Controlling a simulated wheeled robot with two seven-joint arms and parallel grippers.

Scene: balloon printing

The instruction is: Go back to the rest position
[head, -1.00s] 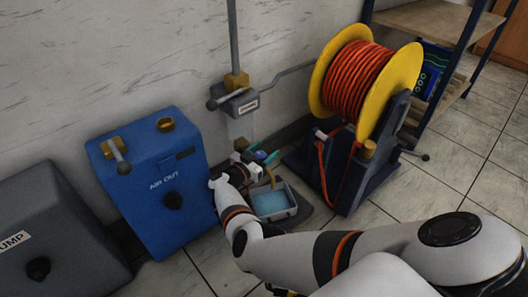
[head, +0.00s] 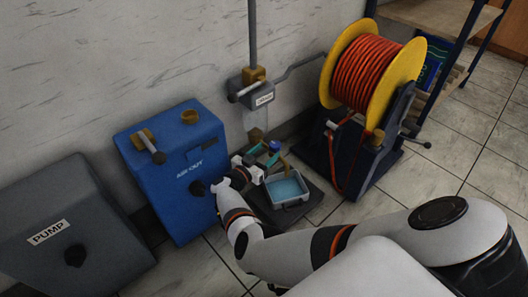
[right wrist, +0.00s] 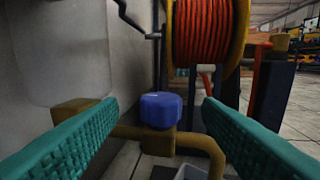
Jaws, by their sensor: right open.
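My right gripper (head: 265,155) is near the wall, between the blue AIR OUT box and the shallow grey tray. Its two teal fingers are apart with nothing held, also seen in the right wrist view (right wrist: 165,120). A blue knob (right wrist: 161,109) on a brass pipe (right wrist: 203,140) shows between and beyond the fingers. The knob also shows just past the fingertips in the head view (head: 274,146). My left gripper is not in view.
The blue AIR OUT box (head: 170,178) is close on the left of my right wrist, with a grey PUMP box (head: 100,240) farther left. The tray (head: 290,203) holds blue liquid. A hose reel (head: 401,75) with red hose stands right. Tiled floor is clear at right.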

